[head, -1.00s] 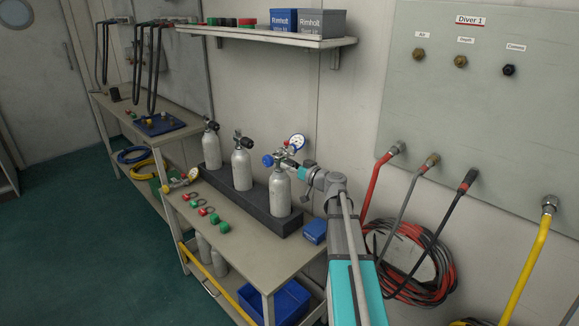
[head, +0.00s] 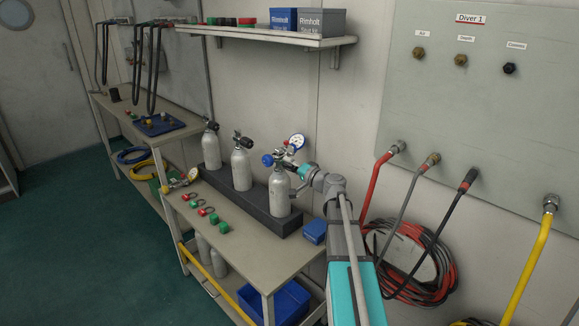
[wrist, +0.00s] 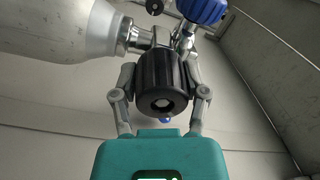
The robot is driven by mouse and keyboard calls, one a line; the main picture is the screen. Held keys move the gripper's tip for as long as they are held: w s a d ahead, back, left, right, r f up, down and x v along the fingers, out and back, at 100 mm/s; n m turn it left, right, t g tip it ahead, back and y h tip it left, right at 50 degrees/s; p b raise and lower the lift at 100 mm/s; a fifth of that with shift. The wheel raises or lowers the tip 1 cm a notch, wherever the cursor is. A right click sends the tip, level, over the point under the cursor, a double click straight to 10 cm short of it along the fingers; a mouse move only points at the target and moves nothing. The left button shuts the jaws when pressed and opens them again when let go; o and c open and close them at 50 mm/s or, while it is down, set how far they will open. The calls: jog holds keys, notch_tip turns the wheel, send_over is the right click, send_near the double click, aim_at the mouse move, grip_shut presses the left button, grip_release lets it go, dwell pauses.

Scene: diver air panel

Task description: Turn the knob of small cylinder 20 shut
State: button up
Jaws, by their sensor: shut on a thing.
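Three small grey cylinders stand in a dark rack (head: 213,184) on the bench. I cannot read their numbers. The right-hand cylinder (head: 280,195) carries a valve with a blue handwheel (head: 267,160) and a white-faced gauge (head: 297,141). My gripper (head: 292,163) is at this cylinder's valve from the right. In the wrist view, my gripper (wrist: 161,88) is shut on a black ribbed knob (wrist: 162,85), with a finger on each side. The cylinder's body (wrist: 60,30) lies to the upper left there, and the blue handwheel (wrist: 203,10) shows beyond the knob. In the head view the gripper hides the knob.
The other cylinders (head: 241,168) (head: 211,146) have black knobs. Green caps and red-marked rings (head: 203,211) lie on the bench front. A blue box (head: 314,231) sits right of the rack. A shelf (head: 265,36) hangs above. Hoses (head: 375,183) hang from the right-hand panel.

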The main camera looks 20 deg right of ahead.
jog(key=m, duration=0.5)
jog(key=shift+m, duration=0.4)
jog(key=shift+m+h, duration=0.3)
jog(key=shift+m, duration=2)
jog(key=shift+a, duration=0.1)
jog(key=o, duration=1.1)
jog(key=shift+o, duration=0.2)
jog(key=shift+n, duration=0.4)
